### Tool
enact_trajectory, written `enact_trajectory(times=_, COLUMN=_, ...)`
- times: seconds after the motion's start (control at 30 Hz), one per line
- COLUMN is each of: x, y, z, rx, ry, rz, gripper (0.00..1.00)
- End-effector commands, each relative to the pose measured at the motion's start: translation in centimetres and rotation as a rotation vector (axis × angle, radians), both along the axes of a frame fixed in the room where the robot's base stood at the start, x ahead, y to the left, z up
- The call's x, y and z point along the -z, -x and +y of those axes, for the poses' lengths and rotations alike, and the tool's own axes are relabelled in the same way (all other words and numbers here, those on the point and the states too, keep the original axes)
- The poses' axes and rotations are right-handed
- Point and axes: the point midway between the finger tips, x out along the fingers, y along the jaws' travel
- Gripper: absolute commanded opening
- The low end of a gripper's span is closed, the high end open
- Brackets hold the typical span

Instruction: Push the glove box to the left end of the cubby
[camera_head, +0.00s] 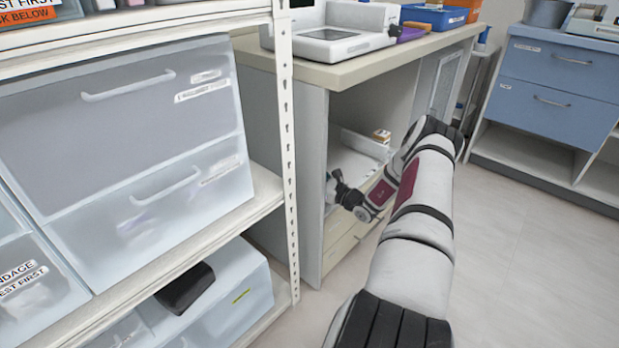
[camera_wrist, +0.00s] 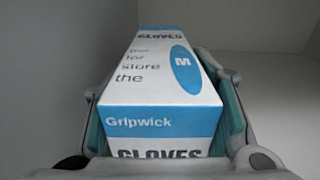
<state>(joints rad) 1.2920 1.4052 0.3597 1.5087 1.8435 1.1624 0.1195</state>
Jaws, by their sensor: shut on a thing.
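The glove box (camera_wrist: 162,90), white and blue with "Gripwick" and "GLOVES" on it, fills the middle of the wrist view. My gripper (camera_wrist: 165,105) has one teal-padded finger along each side of it and is shut on it. In the head view my gripper (camera_head: 335,190) reaches into the cubby (camera_head: 352,163) under the counter, close to its left side panel. The glove box cannot be made out there; the panel and gripper hide that part. In the wrist view, plain grey walls stand beyond and beside the box.
A small brown and white box (camera_head: 382,136) stands toward the back of the cubby. A white rack with clear drawers (camera_head: 140,140) is close on the left. A device (camera_head: 335,38) sits on the counter. Blue drawers (camera_head: 555,75) stand at the right, with open floor (camera_head: 510,240) before them.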

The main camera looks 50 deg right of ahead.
Motion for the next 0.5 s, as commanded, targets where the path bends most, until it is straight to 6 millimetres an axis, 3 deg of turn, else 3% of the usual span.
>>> enact_trajectory(times=0.17, x=0.08, y=0.00, z=0.09, rx=-0.002, ry=-0.001, rz=0.001, gripper=0.09)
enact_trajectory(times=0.2, x=0.08, y=0.00, z=0.09, rx=-0.002, ry=-0.001, rz=0.001, gripper=0.56)
enact_trajectory(times=0.27, x=0.08, y=0.00, z=0.08, rx=-0.001, ry=-0.001, rz=0.001, gripper=0.70)
enact_trajectory(times=0.5, x=0.03, y=0.00, z=0.04, rx=-0.001, ry=-0.001, rz=0.000, gripper=0.73)
